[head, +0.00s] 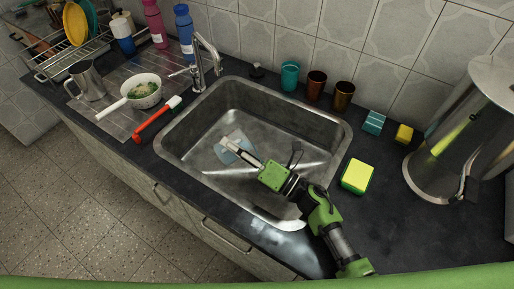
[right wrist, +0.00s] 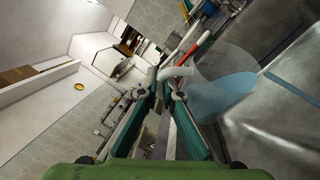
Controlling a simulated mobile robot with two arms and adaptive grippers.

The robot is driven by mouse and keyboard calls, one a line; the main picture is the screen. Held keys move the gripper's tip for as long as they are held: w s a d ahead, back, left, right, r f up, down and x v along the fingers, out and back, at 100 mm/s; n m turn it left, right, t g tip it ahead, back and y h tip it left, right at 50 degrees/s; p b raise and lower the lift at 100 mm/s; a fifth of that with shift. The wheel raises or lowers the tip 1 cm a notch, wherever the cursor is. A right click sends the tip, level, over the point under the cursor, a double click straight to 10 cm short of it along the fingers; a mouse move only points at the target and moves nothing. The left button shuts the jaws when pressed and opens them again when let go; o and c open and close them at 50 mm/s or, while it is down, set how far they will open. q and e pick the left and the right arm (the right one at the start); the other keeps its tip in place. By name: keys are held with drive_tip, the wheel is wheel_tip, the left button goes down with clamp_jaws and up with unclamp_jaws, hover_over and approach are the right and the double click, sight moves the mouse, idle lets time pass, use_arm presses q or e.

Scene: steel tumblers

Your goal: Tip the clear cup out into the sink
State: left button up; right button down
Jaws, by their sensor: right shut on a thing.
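The clear cup (right wrist: 228,72) shows in the right wrist view, see-through, with pale blue liquid inside and a handle toward my fingers. In the head view the cup (head: 236,148) is a faint bluish shape over the sink basin. My right gripper (head: 229,144) reaches in from the lower right and is shut on the cup's handle; its fingertips also show in the wrist view (right wrist: 161,88). I cannot tell exactly how far the cup is tilted. The steel sink (head: 318,118) is below it. My left gripper is not in view.
The tap (head: 200,62) stands at the sink's back left. A teal tumbler (head: 290,77) and two brown ones (head: 316,86) line the back. A yellow sponge (head: 357,176) lies right of the sink, a white pan (head: 143,92) and red-handled tool (head: 153,122) left.

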drive_tip(key=shift+w+r, duration=0.1)
drive_tip(key=shift+r, duration=0.25)
drive_tip(key=shift+d+r+m+t, duration=0.1)
drive_tip(key=shift+r+m+t, duration=0.1)
drive_tip(key=shift+m+t, duration=0.1)
drive_tip(key=shift+d+r, duration=0.15)
drive_tip(key=shift+r, duration=0.1)
drive_tip(key=shift+w+d+r+m+t, duration=0.2)
drive_tip(key=shift+w+d+m+t, duration=0.1)
drive_tip(key=shift+d+m, duration=0.35)
drive_tip(key=shift+d+f+m+y+b, duration=0.1)
drive_tip(key=shift+d+m+y+b, duration=0.05)
drive_tip(key=shift+m+y+b, duration=0.15)
